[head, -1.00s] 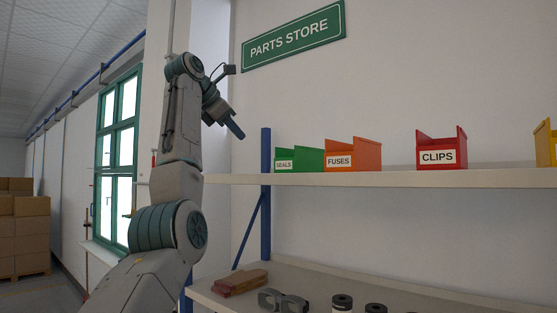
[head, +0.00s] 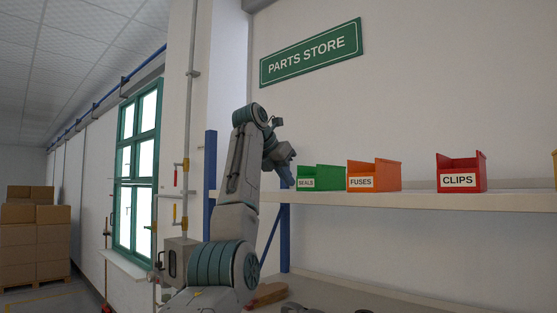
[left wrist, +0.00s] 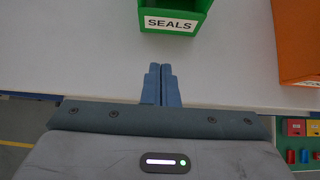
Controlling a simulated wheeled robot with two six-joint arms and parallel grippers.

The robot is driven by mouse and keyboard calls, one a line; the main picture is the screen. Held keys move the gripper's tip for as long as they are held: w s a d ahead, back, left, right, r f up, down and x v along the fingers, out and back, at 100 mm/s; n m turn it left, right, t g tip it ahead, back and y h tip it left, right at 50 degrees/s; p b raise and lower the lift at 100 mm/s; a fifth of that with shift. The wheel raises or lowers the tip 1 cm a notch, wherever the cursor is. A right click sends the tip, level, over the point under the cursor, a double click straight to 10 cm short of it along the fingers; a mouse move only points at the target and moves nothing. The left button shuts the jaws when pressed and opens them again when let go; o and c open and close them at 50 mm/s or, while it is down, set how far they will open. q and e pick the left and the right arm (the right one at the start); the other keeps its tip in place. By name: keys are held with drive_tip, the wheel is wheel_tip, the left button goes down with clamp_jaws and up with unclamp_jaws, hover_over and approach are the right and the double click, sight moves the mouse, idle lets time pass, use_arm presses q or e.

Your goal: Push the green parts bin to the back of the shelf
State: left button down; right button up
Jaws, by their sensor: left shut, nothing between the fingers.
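The green parts bin (head: 320,178), labelled SEALS, stands upright on the upper shelf (head: 420,200) at its left part. In the left wrist view the front of the green bin (left wrist: 170,28) shows at the top, a short way beyond the fingertips. My left gripper (head: 287,180) is at the shelf's front edge, just left of the green bin in the head view. In the left wrist view its fingers (left wrist: 161,68) are shut together, with nothing between them, and a gap of white shelf lies between them and the bin. My right gripper is not in view.
An orange FUSES bin (head: 374,175) stands right of the green bin, close beside it. A red CLIPS bin (head: 461,173) stands farther right. A blue shelf post (head: 210,185) rises at the left end. The shelf behind the bins meets a plain wall.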

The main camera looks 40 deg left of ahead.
sight(303, 190)
use_arm(q)
drive_tip(key=w+p, duration=0.2)
drive_tip(key=w, duration=0.1)
drive_tip(key=shift+w+d+f+p, duration=0.1)
drive_tip(key=shift+w+p, duration=0.05)
drive_tip(key=shift+p, duration=0.25)
drive_tip(key=shift+w+d+f+p, duration=0.1)
drive_tip(key=shift+w+p, duration=0.3)
drive_tip(key=shift+w, duration=0.15)
drive_tip(key=shift+w+f, duration=0.1)
